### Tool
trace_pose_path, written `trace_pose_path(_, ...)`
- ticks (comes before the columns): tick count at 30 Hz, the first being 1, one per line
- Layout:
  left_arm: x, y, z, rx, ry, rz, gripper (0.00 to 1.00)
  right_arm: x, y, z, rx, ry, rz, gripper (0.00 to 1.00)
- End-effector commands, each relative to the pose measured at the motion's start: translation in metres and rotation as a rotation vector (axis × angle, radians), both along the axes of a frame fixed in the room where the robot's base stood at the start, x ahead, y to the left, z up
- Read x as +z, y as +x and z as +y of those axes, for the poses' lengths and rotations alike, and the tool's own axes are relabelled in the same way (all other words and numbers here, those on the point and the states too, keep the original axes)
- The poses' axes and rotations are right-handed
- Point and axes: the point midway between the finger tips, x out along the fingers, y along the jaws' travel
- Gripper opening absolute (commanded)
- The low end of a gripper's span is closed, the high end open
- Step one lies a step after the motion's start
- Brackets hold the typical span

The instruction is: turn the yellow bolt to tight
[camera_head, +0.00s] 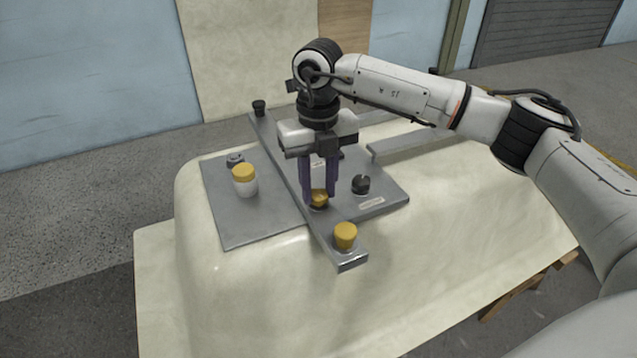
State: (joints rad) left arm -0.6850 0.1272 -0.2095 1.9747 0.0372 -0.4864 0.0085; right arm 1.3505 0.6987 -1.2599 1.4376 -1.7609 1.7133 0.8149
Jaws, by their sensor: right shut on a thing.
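A yellow bolt (318,201) stands on the grey bar, partly hidden by the purple fingers of my right gripper (319,194). The gripper points straight down and is shut on the bolt, one finger on each side of it. Something white shows between the fingers above the bolt. I cannot read from its look how tight the bolt is. My left gripper is not in view.
A long grey bar (284,168) crosses a grey plate (237,222) on the cream tub shell (440,260). A yellow knob (345,235) is at the bar's near end and a black knob (259,108) at its far end. A yellow-capped white piece (244,180) and a dark knob (360,184) flank the bar.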

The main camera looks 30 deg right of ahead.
Motion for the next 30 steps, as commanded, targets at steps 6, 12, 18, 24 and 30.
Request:
trace_pose_path(6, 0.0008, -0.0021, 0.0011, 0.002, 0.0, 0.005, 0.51, 0.0022, 0.0012, -0.0001, -0.128, 0.001, -0.004, 0.06)
trace_pose_path(12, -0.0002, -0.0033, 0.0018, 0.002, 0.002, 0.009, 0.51, 0.0023, 0.0016, -0.0003, -0.194, 0.001, -0.005, 0.06)
trace_pose_path(18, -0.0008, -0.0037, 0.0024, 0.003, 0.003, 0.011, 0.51, 0.0024, 0.0019, -0.0004, -0.22, 0.001, -0.006, 0.06)
trace_pose_path(24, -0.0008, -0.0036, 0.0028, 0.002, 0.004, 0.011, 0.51, 0.0024, 0.002, -0.0005, -0.224, 0.001, -0.007, 0.06)
trace_pose_path(30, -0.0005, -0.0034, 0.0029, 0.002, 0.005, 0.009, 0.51, 0.0025, 0.0021, -0.0005, -0.224, 0.001, -0.007, 0.34)
